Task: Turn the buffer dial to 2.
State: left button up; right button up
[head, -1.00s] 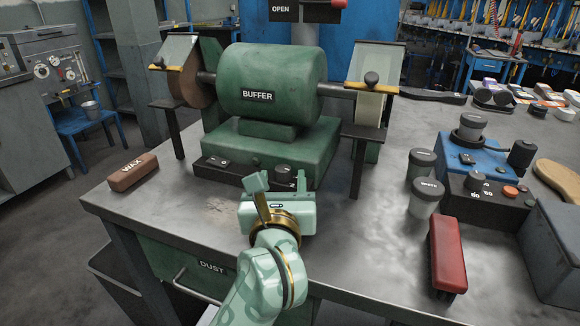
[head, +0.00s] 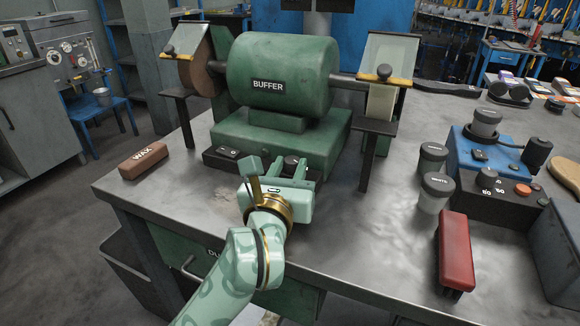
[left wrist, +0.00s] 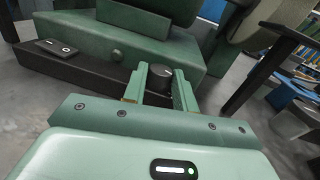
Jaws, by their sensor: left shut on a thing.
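The green buffer (head: 278,75) stands at the back of the grey bench, with a black control strip (head: 219,158) along its foot. The buffer dial is a dark round knob on that strip; in the left wrist view the dial (left wrist: 159,76) sits between the fingertips. My left gripper (head: 291,169) is at the strip's right part and largely hides the dial in the head view. In the left wrist view the left gripper (left wrist: 160,84) is shut on the dial. The number the dial points to cannot be read. My right gripper is not in view.
A rocker switch (left wrist: 54,47) sits on the strip's left part. A brown wax block (head: 143,160) lies at left. Dark support posts (head: 366,155) flank the buffer. Lidded jars (head: 436,193), a red block (head: 456,250) and a blue machine (head: 487,155) stand at right. The middle bench is clear.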

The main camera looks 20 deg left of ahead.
pick_arm(q)
jog(key=shift+a+m+h, duration=0.1)
jog(key=shift+m+h, duration=0.5)
jog(key=shift+h, duration=0.5)
jog(key=o, duration=1)
jog(key=shift+s, duration=0.1)
